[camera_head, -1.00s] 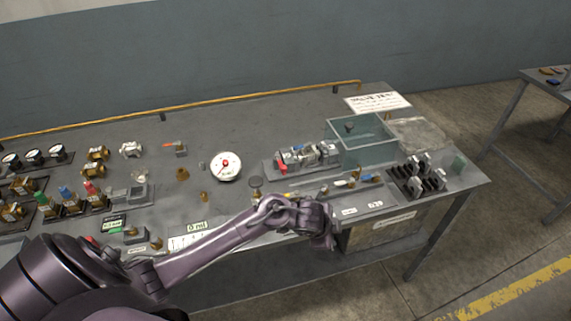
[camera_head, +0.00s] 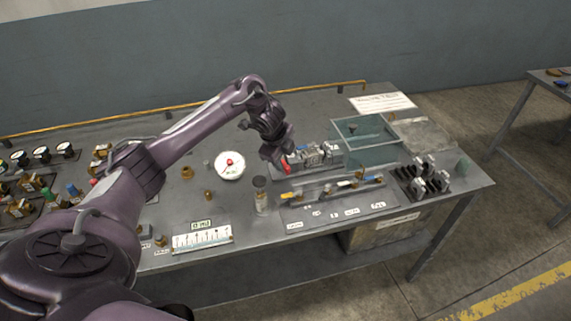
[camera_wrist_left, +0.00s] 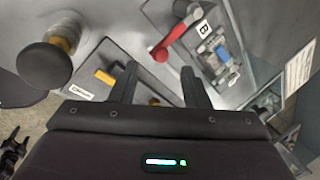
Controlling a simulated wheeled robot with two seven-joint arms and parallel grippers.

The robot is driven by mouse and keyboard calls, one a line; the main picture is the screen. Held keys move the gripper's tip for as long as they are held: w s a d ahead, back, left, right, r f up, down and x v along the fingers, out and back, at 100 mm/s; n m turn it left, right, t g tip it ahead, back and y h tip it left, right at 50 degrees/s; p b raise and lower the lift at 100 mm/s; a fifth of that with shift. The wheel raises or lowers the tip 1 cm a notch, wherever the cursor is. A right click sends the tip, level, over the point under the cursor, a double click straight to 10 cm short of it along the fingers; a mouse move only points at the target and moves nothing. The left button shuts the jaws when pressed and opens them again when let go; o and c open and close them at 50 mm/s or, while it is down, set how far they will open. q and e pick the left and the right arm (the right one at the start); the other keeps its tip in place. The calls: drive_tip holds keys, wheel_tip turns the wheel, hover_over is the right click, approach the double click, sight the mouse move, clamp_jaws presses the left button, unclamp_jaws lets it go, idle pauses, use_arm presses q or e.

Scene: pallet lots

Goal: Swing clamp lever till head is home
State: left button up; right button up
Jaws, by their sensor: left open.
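The clamp fixture (camera_head: 318,155) sits on the bench just left of the glass box, a grey block with metal parts. Its lever has a red grip (camera_head: 287,168) at the fixture's left end. The red lever (camera_wrist_left: 166,46) also shows in the left wrist view, beyond the fingertips, beside a plate marked B. My left gripper (camera_head: 273,156) hangs just left of the red grip; in the left wrist view its two fingers (camera_wrist_left: 160,82) are apart with nothing held between them. Whether the clamp head touches anything is too small to tell. My right gripper is not seen.
A clear glass box (camera_head: 365,155) stands right of the fixture. A dark-topped post (camera_head: 260,190) stands in front of the gripper; its round top (camera_wrist_left: 44,66) is large in the wrist view. A white dial (camera_head: 230,170) lies left. A tray (camera_head: 340,208) of small parts lies in front.

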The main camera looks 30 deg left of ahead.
sight(285, 168)
use_arm(q)
drive_tip(key=shift+x, duration=2.55)
drive_tip(key=shift+w+r, duration=0.1)
clamp_jaws()
